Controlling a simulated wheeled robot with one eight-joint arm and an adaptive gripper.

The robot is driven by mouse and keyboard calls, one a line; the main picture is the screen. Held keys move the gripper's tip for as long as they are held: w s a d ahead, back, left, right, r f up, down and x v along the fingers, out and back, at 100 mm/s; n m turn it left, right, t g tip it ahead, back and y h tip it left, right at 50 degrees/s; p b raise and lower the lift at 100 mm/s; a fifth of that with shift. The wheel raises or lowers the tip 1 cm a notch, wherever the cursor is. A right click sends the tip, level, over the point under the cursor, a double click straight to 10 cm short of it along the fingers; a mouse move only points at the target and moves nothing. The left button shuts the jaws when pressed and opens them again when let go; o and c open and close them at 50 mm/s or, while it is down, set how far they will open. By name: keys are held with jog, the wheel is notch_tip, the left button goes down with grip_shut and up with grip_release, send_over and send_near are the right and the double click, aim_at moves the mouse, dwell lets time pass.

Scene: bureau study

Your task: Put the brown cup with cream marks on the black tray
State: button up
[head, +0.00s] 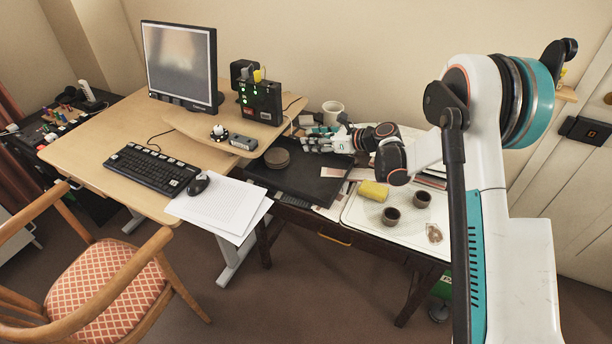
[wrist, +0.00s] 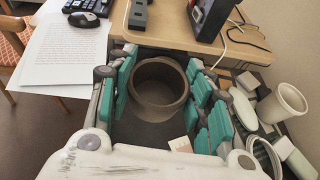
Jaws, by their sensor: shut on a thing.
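The brown cup (wrist: 158,84) is upright between my gripper's teal finger pads in the wrist view, its open mouth facing the camera. In the head view the cup (head: 277,158) shows at the far left part of the black tray (head: 318,184), close to the desk edge. My gripper (head: 303,143) comes in from the right, low over the tray, and is shut on the cup. I cannot tell whether the cup's base touches the tray. Its cream marks are not clear. The dark tray (wrist: 150,134) shows below the cup in the wrist view.
Two small dark cups (head: 391,215) and a yellow sponge (head: 374,191) are on a white tray (head: 375,228) to the right. A white mug (head: 332,111) stands behind my gripper. The wooden desk (head: 110,196) with papers (head: 222,205) borders the left. The tray's front part is clear.

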aim_at(314, 188)
notch_tip(314, 188, down, 19)
jog(key=b, duration=0.6)
jog(key=shift+f, duration=0.1)
jog(key=o, duration=1.1)
jog(key=shift+s+d+r, duration=0.1)
jog(key=shift+d+r, duration=0.2)
jog(key=shift+d, duration=0.05)
jog(key=p+v, duration=0.4)
jog(key=v, duration=0.7)
jog(key=shift+s+d+r, duration=0.1)
jog(key=shift+d+r, duration=0.05)
jog(key=shift+r, duration=0.05)
